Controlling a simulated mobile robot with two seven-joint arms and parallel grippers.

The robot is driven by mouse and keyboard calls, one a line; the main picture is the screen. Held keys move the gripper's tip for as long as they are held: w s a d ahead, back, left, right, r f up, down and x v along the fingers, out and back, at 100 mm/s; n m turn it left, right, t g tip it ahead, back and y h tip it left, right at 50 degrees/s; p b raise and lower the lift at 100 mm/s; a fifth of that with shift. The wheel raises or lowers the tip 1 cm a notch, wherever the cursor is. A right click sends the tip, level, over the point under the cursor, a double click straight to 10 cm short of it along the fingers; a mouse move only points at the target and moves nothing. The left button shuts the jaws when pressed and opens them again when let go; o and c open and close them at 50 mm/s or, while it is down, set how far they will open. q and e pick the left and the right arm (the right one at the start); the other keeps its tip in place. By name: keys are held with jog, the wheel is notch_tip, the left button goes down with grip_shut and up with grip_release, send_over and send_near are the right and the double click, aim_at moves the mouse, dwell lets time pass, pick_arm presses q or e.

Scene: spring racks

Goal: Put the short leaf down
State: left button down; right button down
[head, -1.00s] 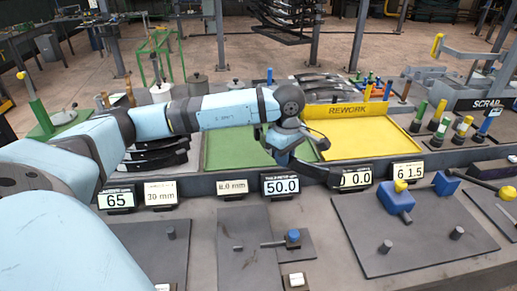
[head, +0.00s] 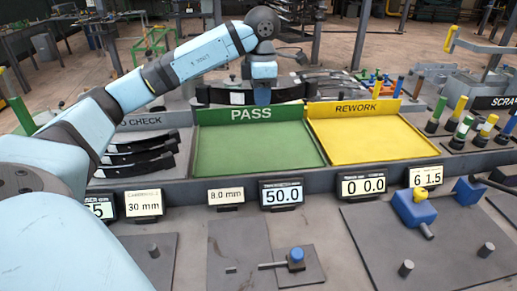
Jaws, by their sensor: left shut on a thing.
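My left arm reaches in from the left, over the back of the bench. My left gripper (head: 262,93) is behind the green PASS tray (head: 258,152), near the top of its sign. It is shut on a dark, curved leaf (head: 222,95), which spans left and right behind the PASS sign. The fingertips are mostly hidden, and I cannot tell whether the leaf touches anything beneath it. My right gripper is not in view.
The yellow REWORK tray (head: 362,143) is empty, right of the green tray, which is also empty. Several dark leaves lie in the check tray (head: 110,172) at left. More leaves (head: 335,83) lie behind the REWORK sign. Number displays (head: 282,193) line the front.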

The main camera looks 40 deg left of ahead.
aim_at(261, 165)
pick_arm(q)
notch_tip(261, 165, down, 19)
jog(key=shift+r, duration=0.1)
jog(key=c, duration=1.6)
grip_release()
jog(key=shift+s+d+f+b, duration=0.1)
jog(key=shift+f+b, duration=0.1)
jog(key=shift+b, duration=0.1)
jog(key=o, duration=0.4)
jog(key=shift+r, duration=0.1)
notch_tip(261, 165, up, 12)
